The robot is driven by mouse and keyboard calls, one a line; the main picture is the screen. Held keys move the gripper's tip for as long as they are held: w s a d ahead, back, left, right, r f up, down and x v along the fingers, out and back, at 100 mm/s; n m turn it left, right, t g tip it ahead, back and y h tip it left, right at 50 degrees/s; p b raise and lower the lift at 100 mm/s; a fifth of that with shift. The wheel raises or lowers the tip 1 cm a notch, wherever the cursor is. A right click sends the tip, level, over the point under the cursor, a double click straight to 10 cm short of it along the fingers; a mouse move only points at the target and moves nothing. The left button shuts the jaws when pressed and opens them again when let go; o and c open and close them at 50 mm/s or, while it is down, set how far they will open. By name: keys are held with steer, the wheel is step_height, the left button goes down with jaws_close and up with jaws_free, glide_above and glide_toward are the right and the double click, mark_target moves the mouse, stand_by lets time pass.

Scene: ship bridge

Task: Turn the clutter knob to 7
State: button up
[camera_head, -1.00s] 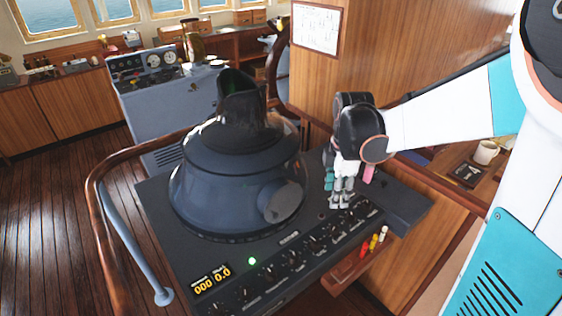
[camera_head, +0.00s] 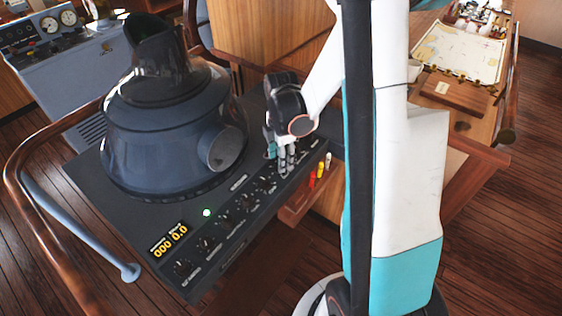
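The radar console has a dark sloped panel (camera_head: 150,220) with a row of several small black knobs (camera_head: 225,219) along its front edge. Their labels are too small to read, so I cannot tell which is the clutter knob or where its pointer stands. My gripper (camera_head: 286,168) points down over the right end of the row, its fingertips at or just above the panel. The fingers look close together. They hide what is between or beneath them, so I cannot tell whether they touch a knob.
The radar's round hood (camera_head: 172,130) rises left of my gripper. An orange display (camera_head: 170,240) and a green lamp (camera_head: 207,212) sit on the panel. Red, yellow and white pens (camera_head: 320,169) stand in a wooden holder to the right. A wooden handrail (camera_head: 25,150) curves around the left.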

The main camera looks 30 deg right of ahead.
steer(key=shift+f, duration=0.85)
steer(key=shift+c, duration=0.3)
jaws_close()
